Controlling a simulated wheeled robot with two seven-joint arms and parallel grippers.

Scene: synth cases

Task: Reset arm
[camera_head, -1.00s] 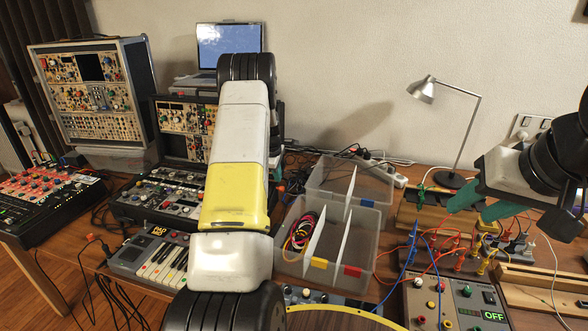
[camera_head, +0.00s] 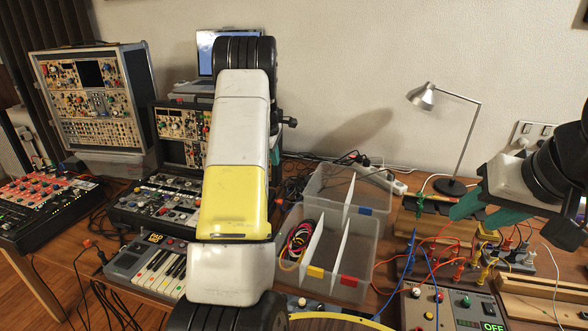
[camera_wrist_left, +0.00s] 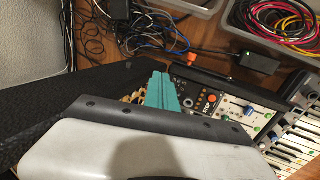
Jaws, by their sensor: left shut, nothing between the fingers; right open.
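My left arm (camera_head: 237,200), white and yellow with black joints, rises from the bottom of the head view in front of the desk. In the left wrist view, the teal fingers of my left gripper (camera_wrist_left: 162,92) are together and empty, over dark synth panels (camera_wrist_left: 205,100). My right gripper (camera_head: 487,211) has teal fingers spread apart and empty. It is at the right of the head view, in front of the desk lamp's base and above the cable-filled patch area.
A clear divided bin (camera_head: 359,256) with coiled cables stands mid-desk. A lamp (camera_head: 454,187), a power supply box (camera_head: 448,308) and wooden rails (camera_head: 540,290) are at right. A small keyboard (camera_head: 150,268), synth cases (camera_head: 95,97) and a red mixer (camera_head: 45,205) are at left.

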